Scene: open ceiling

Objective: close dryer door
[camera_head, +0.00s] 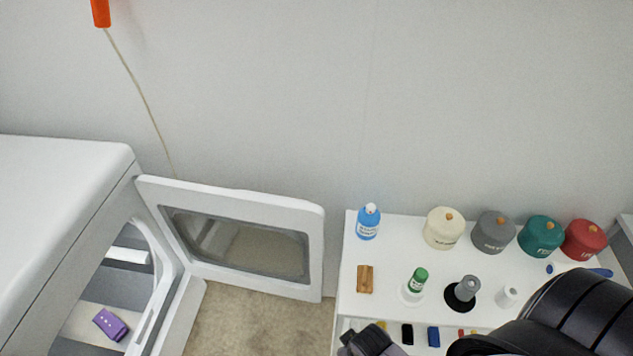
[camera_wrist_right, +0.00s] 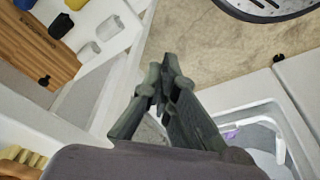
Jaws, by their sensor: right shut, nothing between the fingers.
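The white dryer (camera_head: 62,190) stands at the left in the head view, its front opening uncovered. Its door (camera_head: 315,255), white with a grey window, stands wide open, reaching out to the right along the wall. A purple item (camera_head: 110,323) lies inside the opening. My right gripper (camera_head: 372,343) is at the bottom edge in the head view, right of the door and apart from it, near the shelf. In the wrist view its fingertips (camera_wrist_right: 166,72) are together with nothing between them. My left gripper is not in view.
A white shelf (camera_head: 350,285) at the right holds a blue bottle (camera_head: 368,221), several lidded canisters (camera_head: 443,229) and small items. Carpet (camera_head: 240,325) lies clear between dryer and shelf. An orange item (camera_head: 100,12) with a cord hangs on the wall.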

